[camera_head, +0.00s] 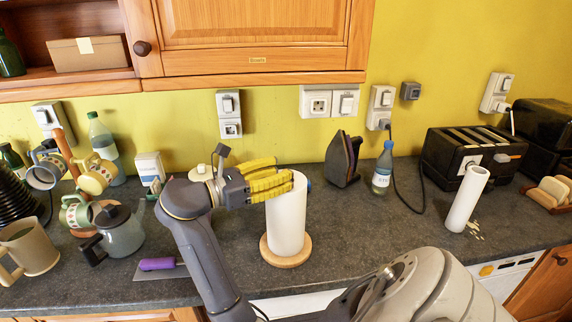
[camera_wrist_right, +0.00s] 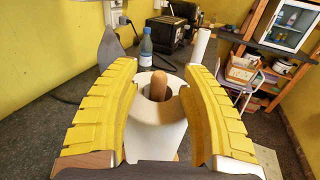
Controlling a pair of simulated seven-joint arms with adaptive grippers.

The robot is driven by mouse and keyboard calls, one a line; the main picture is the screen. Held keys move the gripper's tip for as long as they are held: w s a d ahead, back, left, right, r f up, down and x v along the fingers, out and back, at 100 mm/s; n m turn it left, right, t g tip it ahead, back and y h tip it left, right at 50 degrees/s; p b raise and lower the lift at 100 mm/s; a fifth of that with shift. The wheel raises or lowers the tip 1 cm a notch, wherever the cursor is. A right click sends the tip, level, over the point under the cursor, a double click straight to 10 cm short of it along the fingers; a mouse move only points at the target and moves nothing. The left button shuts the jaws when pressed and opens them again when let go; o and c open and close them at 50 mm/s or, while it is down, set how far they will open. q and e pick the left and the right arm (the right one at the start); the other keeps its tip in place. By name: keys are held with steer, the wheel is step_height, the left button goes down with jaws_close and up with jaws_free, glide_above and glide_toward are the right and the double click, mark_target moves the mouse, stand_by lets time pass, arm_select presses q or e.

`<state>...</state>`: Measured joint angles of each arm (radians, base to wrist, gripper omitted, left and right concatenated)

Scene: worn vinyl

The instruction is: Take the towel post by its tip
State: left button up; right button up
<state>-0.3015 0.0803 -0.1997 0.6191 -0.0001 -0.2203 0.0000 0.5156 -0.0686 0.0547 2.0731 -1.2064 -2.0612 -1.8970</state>
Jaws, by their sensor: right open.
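The towel post stands upright inside a white paper roll (camera_head: 286,222) on a round wooden base (camera_head: 288,257). Its rounded wooden tip (camera_wrist_right: 157,84) shows in the right wrist view, rising from the roll's hollow core (camera_wrist_right: 143,106). In the head view the tip is hidden behind the yellow fingers. My right gripper (camera_head: 288,184) is at the top of the roll, reaching in from the left. Its yellow fingers (camera_wrist_right: 158,92) are open, one on each side of the post and apart from it. My left gripper is out of view.
A small blue-capped bottle (camera_head: 383,168) and a dark iron (camera_head: 343,160) stand behind, with a black toaster (camera_head: 472,152) to the right. A white tube (camera_head: 466,199) stands farther right. A teapot (camera_head: 121,231) and a purple-handled tool (camera_head: 158,264) are to the left.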

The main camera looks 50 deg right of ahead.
steer(key=shift+x, duration=0.85)
jaws_close()
